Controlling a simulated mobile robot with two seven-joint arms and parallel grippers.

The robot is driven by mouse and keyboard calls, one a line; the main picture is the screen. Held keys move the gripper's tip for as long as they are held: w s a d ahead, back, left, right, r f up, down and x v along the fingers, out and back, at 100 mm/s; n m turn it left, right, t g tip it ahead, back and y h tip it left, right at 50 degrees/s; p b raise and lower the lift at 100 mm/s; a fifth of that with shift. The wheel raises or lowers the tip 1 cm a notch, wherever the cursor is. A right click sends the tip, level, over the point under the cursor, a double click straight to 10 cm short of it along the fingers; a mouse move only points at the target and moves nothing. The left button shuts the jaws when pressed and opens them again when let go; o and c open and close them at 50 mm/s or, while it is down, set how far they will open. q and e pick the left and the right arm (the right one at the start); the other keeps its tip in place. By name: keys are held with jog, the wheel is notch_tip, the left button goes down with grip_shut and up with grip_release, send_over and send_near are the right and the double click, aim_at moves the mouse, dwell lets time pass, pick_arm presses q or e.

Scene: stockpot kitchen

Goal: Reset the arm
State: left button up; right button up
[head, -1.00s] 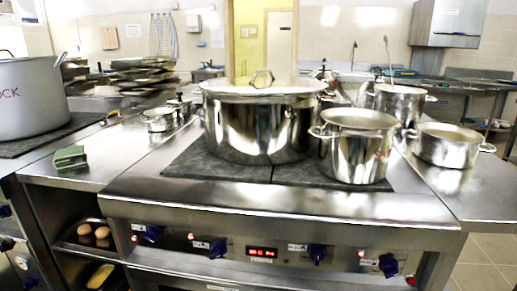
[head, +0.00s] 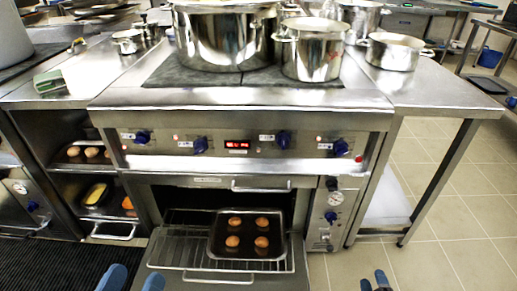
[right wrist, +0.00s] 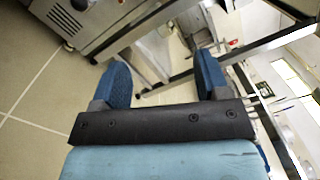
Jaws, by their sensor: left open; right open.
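My left gripper (head: 132,281) shows as two blue fingertips at the bottom left of the head view, spread apart and empty, in front of the open oven door. My right gripper (head: 374,282) shows at the bottom right over the tiled floor. In the right wrist view my right gripper (right wrist: 163,76) has its blue fingers wide apart with nothing between them. Most of both arms is outside the head view.
The oven door (head: 160,283) is open, with a wire rack (head: 184,259) pulled out. A dark tray (head: 216,248) with several brown round items sits on it. A large pot (head: 225,40) and smaller pot (head: 313,52) stand on the stove. Floor (head: 440,200) at right is clear.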

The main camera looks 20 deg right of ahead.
jog(key=s+a+r+m+g+y, duration=0.1)
jog(key=a+r+m+g+y, duration=0.7)
jog(key=a+r+m, duration=1.95)
jog(key=s+a+r+m+t+y+p, duration=0.1)
jog(key=a+r+m+t+y, duration=0.3)
jog(key=r+m, duration=0.45)
jog(key=s+a+r+m+t+y+p, duration=0.15)
jog(key=a+r+m+t, duration=0.25)
jog(key=a+r+m, duration=0.45)
pick_arm(q)
jog(key=s+a+r+g+y+p, duration=0.4)
jog(key=a+r+g+y+p, duration=0.2)
jog(key=p, duration=3)
jog(key=shift+a+r, duration=0.45)
jog(key=shift+a, duration=0.6)
pick_arm(e)
jog(key=s+d+r+g+h, duration=0.3)
jog(key=d+r+g+h, duration=0.2)
jog(key=d, duration=0.5)
jog(key=shift+s+d+r+n+g, duration=0.15)
jog(key=shift+d+r+n+g, duration=0.25)
jog(key=shift+r+g, duration=0.4)
